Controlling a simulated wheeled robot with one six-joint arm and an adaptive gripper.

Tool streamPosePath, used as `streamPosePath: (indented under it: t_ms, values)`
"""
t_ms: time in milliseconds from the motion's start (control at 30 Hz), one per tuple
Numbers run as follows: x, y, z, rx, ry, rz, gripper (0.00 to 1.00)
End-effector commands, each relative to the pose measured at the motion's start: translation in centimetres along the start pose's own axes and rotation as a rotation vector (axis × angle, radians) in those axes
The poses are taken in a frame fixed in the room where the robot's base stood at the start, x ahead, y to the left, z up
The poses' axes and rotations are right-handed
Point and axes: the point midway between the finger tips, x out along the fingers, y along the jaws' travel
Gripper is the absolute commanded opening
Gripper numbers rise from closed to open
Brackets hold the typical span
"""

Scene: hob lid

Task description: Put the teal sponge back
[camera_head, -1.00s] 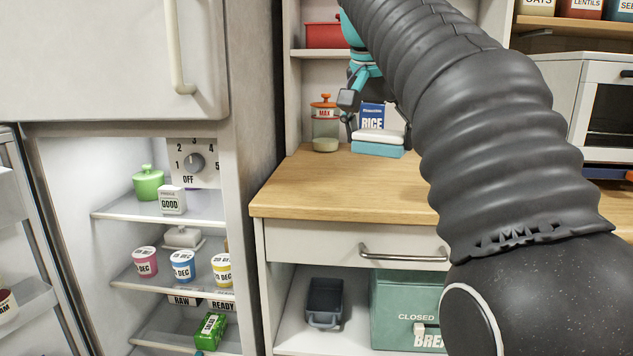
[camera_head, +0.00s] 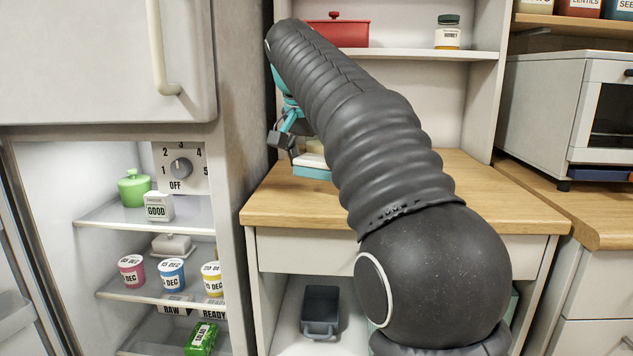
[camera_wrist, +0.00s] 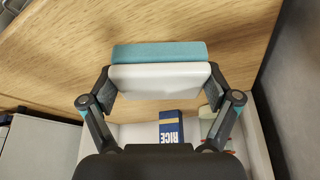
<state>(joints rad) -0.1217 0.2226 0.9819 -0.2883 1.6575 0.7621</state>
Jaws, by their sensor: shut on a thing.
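The sponge is a flat two-layer block, teal on one side and white on the other. In the head view the teal sponge (camera_head: 313,172) shows low over the back left of the wooden counter, partly hidden by my arm. In the wrist view its teal layer (camera_wrist: 160,53) and white layer (camera_wrist: 160,78) fill the space between my fingertips. My gripper (camera_wrist: 160,86) is shut on it, one finger at each short end. In the head view my gripper (camera_head: 288,143) is small and partly covered. I cannot tell whether the sponge touches the counter.
The wooden counter (camera_head: 495,203) is clear at the right front. A blue RICE box (camera_wrist: 171,127) stands behind the sponge. A shelf above holds a red pot (camera_head: 338,32) and a small jar (camera_head: 448,33). The fridge (camera_head: 245,180) stands close on the left, its lower compartment open.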

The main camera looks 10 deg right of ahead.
Motion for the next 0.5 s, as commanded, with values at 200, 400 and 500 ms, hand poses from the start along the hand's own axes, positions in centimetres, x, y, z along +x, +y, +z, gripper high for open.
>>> streamPosePath:
  t_ms: [200, 400, 500]
  values:
    - [2.4, 0.0, 1.1, -0.001, -0.001, 0.001, 0.55]
    - [3.8, -0.1, 1.6, 0.000, 0.000, 0.000, 0.55]
    - [3.8, -0.1, 1.6, 0.000, 0.000, 0.000, 0.55]
